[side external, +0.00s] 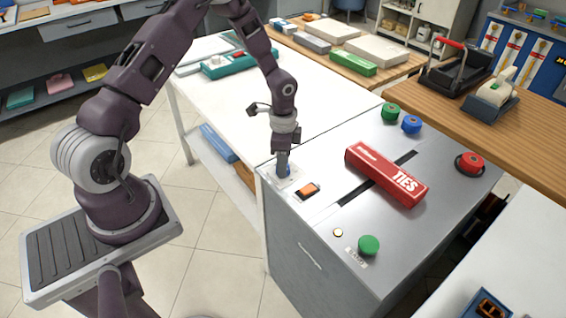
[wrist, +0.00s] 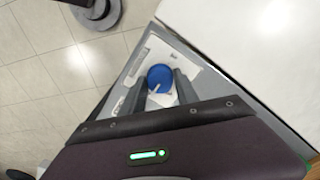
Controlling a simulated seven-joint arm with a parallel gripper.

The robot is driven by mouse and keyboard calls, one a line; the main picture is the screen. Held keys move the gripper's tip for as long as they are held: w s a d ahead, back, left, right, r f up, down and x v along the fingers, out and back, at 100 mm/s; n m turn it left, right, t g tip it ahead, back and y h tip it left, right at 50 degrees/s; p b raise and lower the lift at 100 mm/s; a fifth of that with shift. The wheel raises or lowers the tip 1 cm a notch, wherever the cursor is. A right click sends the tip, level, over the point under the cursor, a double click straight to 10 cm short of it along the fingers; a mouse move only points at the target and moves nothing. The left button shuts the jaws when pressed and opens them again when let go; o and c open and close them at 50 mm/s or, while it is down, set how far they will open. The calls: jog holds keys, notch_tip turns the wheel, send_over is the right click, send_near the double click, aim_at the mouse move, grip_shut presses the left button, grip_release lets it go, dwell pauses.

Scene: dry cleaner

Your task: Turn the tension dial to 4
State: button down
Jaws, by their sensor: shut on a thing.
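The tension dial is a blue round knob on a light plate at the near-left corner of the grey metal cabinet top. In the wrist view the blue dial (wrist: 160,78) sits between my two fingers, with a pale pointer mark on its lower left part. My gripper (wrist: 160,88) is shut on the dial from above. In the side view my gripper (side external: 283,160) points down onto the dial (side external: 287,170), which it mostly hides. The numbers on the plate are too small to read.
An orange rocker switch (side external: 308,191) lies close right of the dial. A red TIES box (side external: 386,175) lies across a dark slot. Green (side external: 369,245), blue (side external: 411,124) and red (side external: 470,164) knobs stand on the cabinet top (side external: 330,235). A white table (side external: 235,105) adjoins behind.

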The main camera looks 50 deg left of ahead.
jog(key=shift+m, duration=0.3)
jog(key=c, duration=0.9)
grip_release()
jog(key=shift+r, duration=0.15)
notch_tip(320, 180, up, 7)
jog(key=shift+f, duration=0.1)
